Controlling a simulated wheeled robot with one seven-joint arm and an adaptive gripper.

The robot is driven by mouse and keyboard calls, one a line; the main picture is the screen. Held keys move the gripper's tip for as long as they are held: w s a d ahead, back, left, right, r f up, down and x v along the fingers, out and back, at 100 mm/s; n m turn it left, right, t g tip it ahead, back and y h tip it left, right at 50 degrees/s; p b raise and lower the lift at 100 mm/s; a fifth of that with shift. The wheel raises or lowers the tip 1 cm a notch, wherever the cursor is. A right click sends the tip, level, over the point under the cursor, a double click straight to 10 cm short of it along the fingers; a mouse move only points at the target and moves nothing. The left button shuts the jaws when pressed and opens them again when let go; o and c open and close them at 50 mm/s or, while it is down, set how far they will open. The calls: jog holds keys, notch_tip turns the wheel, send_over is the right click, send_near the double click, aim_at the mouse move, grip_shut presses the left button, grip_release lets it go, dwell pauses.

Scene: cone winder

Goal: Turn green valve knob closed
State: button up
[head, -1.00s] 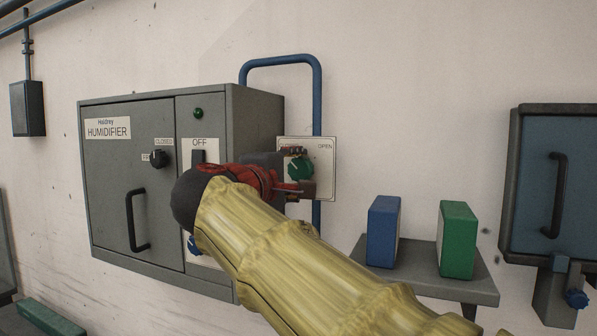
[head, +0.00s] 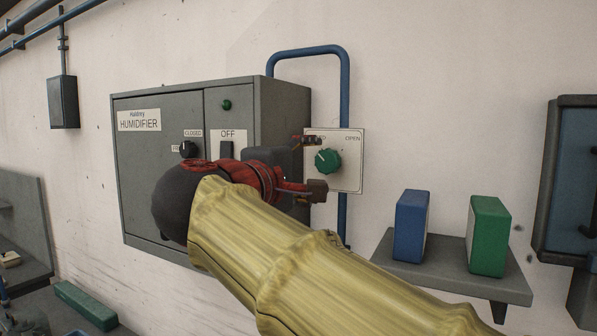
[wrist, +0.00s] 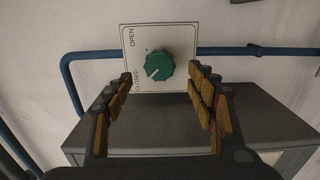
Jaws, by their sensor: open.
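The green valve knob (head: 328,160) sits on a pale square plate (head: 351,176) on the wall, right of the humidifier cabinet. The plate reads CLOSED and OPEN. My gripper (head: 314,165) is open and empty, just in front of the plate. In the wrist view my gripper (wrist: 160,75) has one finger on each side of the knob's line, with the knob apparently beyond the fingertips and clear space on both sides. The CLOSED label is partly hidden in the head view.
The grey humidifier cabinet (head: 155,175) stands close on the left, partly behind my arm. A blue pipe (head: 344,95) runs behind the plate. A shelf (head: 445,271) at right holds a blue box (head: 411,225) and a green box (head: 488,236).

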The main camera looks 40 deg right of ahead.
jog(key=shift+v, duration=2.75)
jog(key=w+a+f+n+y, duration=0.1)
jog(key=a+f+y, duration=0.2)
jog(key=f, duration=0.5)
jog(key=w+a+f+t+y, duration=0.1)
jog(key=w+a+f+y, duration=0.15)
jog(key=f, duration=0.55)
jog(key=w+a+f+n+y, duration=0.1)
jog(key=a+f+y, duration=0.15)
jog(key=f, duration=0.55)
jog(key=s+a+f+m+y+b, duration=0.2)
jog(key=s+f+y, duration=0.1)
jog(key=f, duration=0.6)
jog(key=s+a+f+m+g+y+b, duration=0.1)
jog(key=s+a+f+m+y, duration=0.1)
jog(key=s+f, duration=0.4)
jog(key=s+a+f+m+g+y+b, duration=0.1)
jog(key=s+f, duration=0.4)
jog(key=f, duration=0.7)
jog(key=shift+a+f+m+y+b, duration=0.25)
jog(key=shift+a+m+y+b, duration=0.6)
jog(key=shift+a+y, duration=0.5)
